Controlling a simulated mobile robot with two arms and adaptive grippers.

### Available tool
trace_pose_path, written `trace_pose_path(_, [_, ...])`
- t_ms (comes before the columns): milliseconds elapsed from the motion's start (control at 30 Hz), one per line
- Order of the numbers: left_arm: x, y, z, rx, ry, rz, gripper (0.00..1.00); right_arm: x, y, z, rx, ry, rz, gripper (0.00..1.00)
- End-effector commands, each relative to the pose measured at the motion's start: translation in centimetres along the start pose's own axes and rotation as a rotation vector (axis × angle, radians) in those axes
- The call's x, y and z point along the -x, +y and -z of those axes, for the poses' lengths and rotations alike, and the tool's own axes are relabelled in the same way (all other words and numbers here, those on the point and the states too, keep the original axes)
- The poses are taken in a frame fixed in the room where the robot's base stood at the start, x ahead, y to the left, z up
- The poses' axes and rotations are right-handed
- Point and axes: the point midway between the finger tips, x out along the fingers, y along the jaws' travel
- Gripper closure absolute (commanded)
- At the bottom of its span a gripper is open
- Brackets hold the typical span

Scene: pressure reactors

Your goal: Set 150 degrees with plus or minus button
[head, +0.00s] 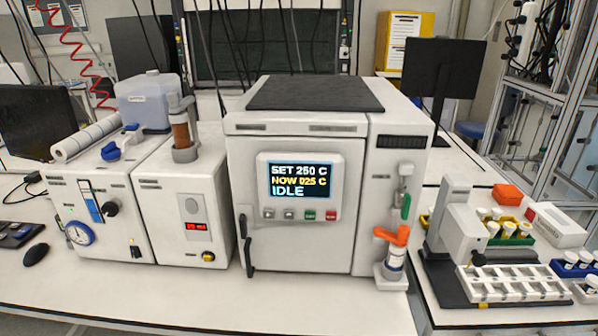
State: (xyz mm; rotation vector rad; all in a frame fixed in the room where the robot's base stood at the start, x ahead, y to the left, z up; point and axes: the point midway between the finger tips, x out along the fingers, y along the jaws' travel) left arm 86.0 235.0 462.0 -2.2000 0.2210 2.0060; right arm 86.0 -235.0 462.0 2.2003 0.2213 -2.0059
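A white reactor cabinet (255,240) stands in the middle of the bench with a dark mat on its top. Its display (298,179) reads SET 250 C, NOW 025 C and IDLE. Under the display is a row of small buttons: a grey one (268,214) at the left, another grey one (289,214) beside it, a green one (310,215) and a red one (331,216). The marks on the grey buttons are too small to read. The cabinet's door is shut, with a black handle (246,245) at its left. Neither of my grippers shows in the head view.
Left of the cabinet stand white units with a gauge (79,233) and a small red display (196,226). An orange-handled valve (392,236) sits at the cabinet's right front. A white rack (515,283) lies at the right. The bench front is clear.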

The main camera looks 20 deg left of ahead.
Motion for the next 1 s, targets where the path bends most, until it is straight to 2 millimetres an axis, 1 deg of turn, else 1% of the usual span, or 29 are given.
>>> trace_pose_path(33, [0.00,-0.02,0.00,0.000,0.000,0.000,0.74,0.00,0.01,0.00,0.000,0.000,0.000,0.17])
trace_pose_path(67, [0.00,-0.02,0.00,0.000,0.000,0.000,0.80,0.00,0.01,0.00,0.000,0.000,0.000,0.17])
trace_pose_path(100, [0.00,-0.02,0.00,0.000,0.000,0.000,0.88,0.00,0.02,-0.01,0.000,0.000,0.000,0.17])
trace_pose_path(167, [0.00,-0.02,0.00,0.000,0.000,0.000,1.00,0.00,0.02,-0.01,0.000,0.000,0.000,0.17])
trace_pose_path(1000, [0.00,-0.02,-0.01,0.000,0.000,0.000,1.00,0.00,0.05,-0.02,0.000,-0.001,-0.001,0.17])
